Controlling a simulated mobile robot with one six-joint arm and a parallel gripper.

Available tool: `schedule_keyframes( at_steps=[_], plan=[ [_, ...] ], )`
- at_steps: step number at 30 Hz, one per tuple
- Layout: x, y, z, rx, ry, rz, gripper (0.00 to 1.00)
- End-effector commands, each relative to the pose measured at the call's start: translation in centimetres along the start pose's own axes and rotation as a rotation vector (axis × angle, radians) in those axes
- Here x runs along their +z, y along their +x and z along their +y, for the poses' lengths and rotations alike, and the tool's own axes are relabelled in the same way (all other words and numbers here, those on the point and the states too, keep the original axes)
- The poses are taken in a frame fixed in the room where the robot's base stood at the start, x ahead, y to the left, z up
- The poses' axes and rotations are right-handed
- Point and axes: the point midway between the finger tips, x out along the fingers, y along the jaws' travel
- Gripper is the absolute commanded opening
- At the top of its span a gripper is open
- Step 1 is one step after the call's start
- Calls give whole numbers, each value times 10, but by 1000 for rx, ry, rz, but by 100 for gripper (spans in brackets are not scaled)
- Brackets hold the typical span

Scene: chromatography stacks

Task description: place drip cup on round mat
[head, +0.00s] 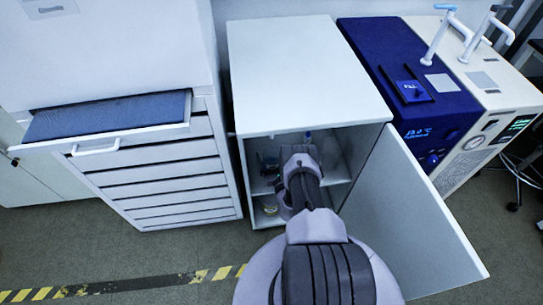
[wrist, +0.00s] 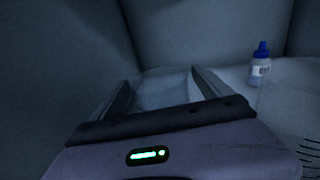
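My gripper (wrist: 161,80) is inside the open white cabinet (head: 305,75), at the level of its upper compartment. In the wrist view its two fingers stand wide apart. The space between them is dim and pale, and I make out no held object there. In the head view my arm reaches into the cabinet and hides much of the interior. I cannot pick out the drip cup or the round mat for certain in either view.
A blue-capped bottle (wrist: 261,68) stands right of my fingers. The cabinet door (head: 415,215) hangs open to the right. A drawer (head: 105,117) juts out at left. Blue (head: 400,80) and white instruments stand right.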

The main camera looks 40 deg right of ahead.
Motion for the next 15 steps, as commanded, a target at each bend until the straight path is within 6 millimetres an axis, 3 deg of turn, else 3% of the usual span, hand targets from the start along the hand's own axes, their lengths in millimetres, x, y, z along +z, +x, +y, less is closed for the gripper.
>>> schedule_keyframes(
  at_steps=[9,15],
  plan=[
    [4,-2,0,0,1,1,88],
    [9,-54,0,-1,2,4,88]
  ],
)
